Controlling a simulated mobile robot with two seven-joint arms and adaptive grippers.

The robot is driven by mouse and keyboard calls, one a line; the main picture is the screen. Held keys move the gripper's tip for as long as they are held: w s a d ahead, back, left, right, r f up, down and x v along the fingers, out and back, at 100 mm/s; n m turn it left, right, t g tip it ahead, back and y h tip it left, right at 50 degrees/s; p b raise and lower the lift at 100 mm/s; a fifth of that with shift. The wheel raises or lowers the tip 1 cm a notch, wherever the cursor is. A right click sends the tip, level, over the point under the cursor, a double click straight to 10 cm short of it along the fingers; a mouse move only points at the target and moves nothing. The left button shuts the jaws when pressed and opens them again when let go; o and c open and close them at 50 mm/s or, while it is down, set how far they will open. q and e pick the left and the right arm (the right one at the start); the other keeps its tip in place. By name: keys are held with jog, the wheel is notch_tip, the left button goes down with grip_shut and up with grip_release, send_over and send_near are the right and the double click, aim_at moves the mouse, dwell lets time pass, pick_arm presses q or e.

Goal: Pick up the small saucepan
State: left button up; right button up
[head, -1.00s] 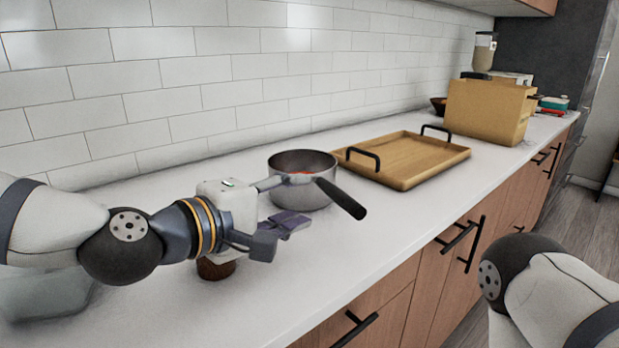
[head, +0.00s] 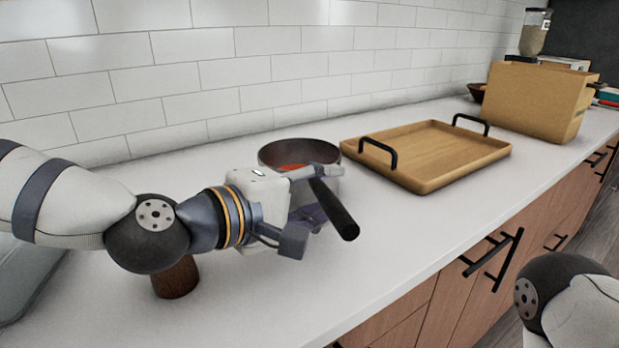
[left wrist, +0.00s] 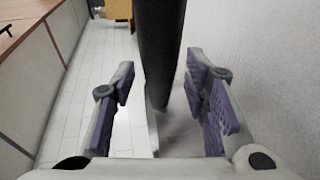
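The small saucepan (head: 283,153) is grey metal with a long black handle (head: 337,212) and something orange-red inside. It stands on the counter, partly hidden behind my left gripper (head: 312,210). The handle points toward the counter's front edge. The left gripper is at the handle, its purple-padded fingers spread. In the left wrist view, the black handle (left wrist: 158,50) runs between the two open fingers of the left gripper (left wrist: 163,110), with gaps on both sides. My right gripper is out of view; only part of the right arm shows.
A wooden tray (head: 430,180) with black handles stands right of the pan. A tan box (head: 535,100) is farther right. A brown cylindrical object (head: 176,279) stands below my left arm. The white counter (head: 370,255) is clear in front of the pan.

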pick_arm(q)
jog(key=shift+a, duration=0.15)
jog(key=c, duration=0.4)
grip_shut()
jog(key=shift+r, duration=0.15)
